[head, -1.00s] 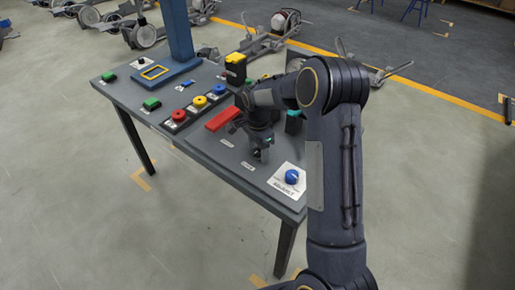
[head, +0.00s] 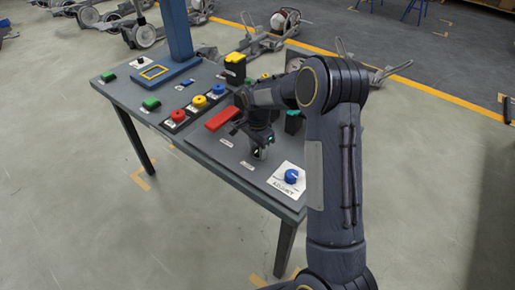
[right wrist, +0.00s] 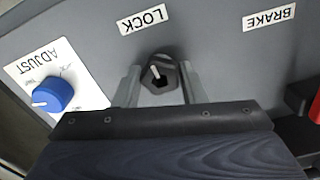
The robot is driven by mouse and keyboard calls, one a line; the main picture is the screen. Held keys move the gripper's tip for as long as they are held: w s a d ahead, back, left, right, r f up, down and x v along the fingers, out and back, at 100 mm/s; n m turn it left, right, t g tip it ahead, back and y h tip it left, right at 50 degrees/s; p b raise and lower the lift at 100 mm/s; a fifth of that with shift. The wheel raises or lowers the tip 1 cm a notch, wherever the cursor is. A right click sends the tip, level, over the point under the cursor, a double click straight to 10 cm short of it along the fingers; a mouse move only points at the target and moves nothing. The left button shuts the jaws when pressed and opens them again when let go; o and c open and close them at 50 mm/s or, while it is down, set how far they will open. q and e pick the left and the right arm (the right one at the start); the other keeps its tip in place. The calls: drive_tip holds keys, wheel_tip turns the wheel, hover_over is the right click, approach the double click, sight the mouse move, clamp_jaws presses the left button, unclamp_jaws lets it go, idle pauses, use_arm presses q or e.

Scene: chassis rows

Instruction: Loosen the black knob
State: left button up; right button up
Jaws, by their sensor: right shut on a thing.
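The black knob (right wrist: 158,73) with a pale pointer mark shows in the right wrist view, beside the LOCK label on the grey panel. My right gripper (right wrist: 159,84) has one finger on each side of it and is shut on it. In the head view my right gripper (head: 261,150) is low over the near right part of the panel (head: 215,155), and the black knob is hidden behind it. My left gripper is not in view.
A blue knob (head: 291,176) on an ADJUST label sits close by, near the panel's right corner. A red bar (head: 222,119) lies behind the gripper. Red (head: 178,115), yellow (head: 199,101) and blue buttons stand in a row. The BRAKE label (right wrist: 269,17) is near.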

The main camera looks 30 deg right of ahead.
drive_tip(key=n, duration=0.7)
drive_tip(key=shift+n+b, duration=0.3)
drive_tip(key=shift+b, duration=0.1)
drive_tip(key=n, duration=0.7)
drive_tip(key=shift+s, duration=0.1)
drive_tip(key=n, duration=0.4)
drive_tip(key=shift+d, duration=0.1)
drive_tip(key=n, duration=0.3)
drive_tip(key=shift+n, duration=0.3)
drive_tip(key=n, duration=0.4)
drive_tip(key=shift+f+n+p, duration=0.1)
drive_tip(key=shift+n+p, duration=0.25)
drive_tip(key=shift+n, duration=0.95)
drive_tip(key=shift+s+f, duration=0.1)
